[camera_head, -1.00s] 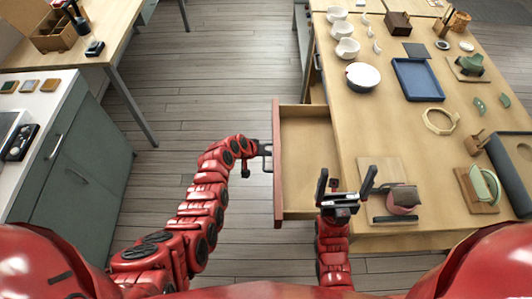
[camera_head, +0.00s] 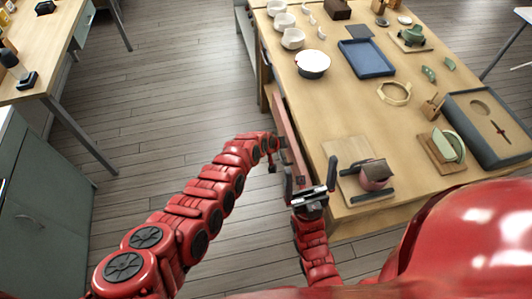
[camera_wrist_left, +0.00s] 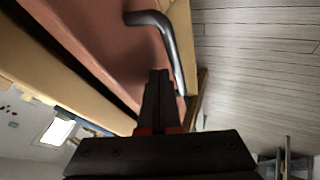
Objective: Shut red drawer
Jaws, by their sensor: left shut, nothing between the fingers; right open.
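The red drawer front (camera_head: 287,128) runs along the left side of the wooden table (camera_head: 330,110) in the head view. Little of the drawer's inside shows there. In the left wrist view the red front (camera_wrist_left: 105,40) fills the upper left, with a dark gap along one edge and a grey bar handle (camera_wrist_left: 168,32). My left gripper (camera_head: 273,165) is at the front's outer face. Its shut, empty fingers (camera_wrist_left: 158,75) point at the front beside the handle; contact is unclear. My right gripper (camera_head: 311,178) is open and empty near the table's near left corner.
A board (camera_head: 343,157) with a reddish pot (camera_head: 375,174) lies close to my right gripper. Bowls (camera_head: 293,38), a blue tray (camera_head: 366,59) and other items stand on the table. The floor (camera_head: 180,90) to the left is clear, up to a grey cabinet (camera_head: 45,200).

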